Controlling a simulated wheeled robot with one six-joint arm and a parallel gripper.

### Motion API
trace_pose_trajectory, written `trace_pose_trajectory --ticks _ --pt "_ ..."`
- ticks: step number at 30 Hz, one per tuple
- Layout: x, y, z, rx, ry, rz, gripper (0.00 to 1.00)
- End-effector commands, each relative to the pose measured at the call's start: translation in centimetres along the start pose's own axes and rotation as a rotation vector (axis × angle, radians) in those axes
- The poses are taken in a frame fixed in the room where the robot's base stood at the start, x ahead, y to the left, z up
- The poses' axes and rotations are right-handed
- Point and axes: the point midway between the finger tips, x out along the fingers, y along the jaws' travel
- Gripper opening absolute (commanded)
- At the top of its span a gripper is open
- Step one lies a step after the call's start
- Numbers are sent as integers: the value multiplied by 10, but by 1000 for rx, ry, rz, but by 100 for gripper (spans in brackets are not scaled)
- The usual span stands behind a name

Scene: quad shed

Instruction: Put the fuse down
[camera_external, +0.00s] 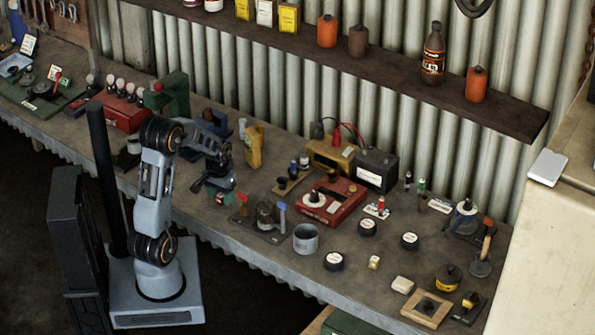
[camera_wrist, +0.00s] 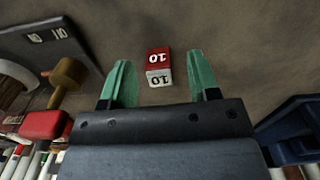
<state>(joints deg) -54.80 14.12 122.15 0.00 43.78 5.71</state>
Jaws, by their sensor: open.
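The fuse (camera_wrist: 158,68) is a small block, red on one half and white on the other, with "10" on both. In the wrist view it sits between the green fingertips of my gripper (camera_wrist: 160,72), with a gap on each side. The fingers are open and do not touch it. It appears to rest on the grey-brown bench top (camera_wrist: 235,40). In the external view my gripper (camera_external: 218,197) is low over the front part of the bench, and the fuse is hard to make out there.
A dark plate with number labels (camera_wrist: 50,40), a brass knob (camera_wrist: 68,72) and a red block (camera_wrist: 45,125) lie left in the wrist view. A dark blue object (camera_wrist: 292,120) is at right. In the external view a red-levered device (camera_external: 262,225) stands right of my gripper.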

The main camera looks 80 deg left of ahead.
Motion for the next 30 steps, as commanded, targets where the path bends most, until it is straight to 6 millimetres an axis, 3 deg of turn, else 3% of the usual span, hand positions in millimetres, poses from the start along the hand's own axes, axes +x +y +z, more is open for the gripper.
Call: trace_pose_trajectory --ticks 8,26,30 --pt "4 0 0 0 1 0 55" --pt "3 0 0 0 1 0 0" --pt "3 0 0 0 1 0 0"
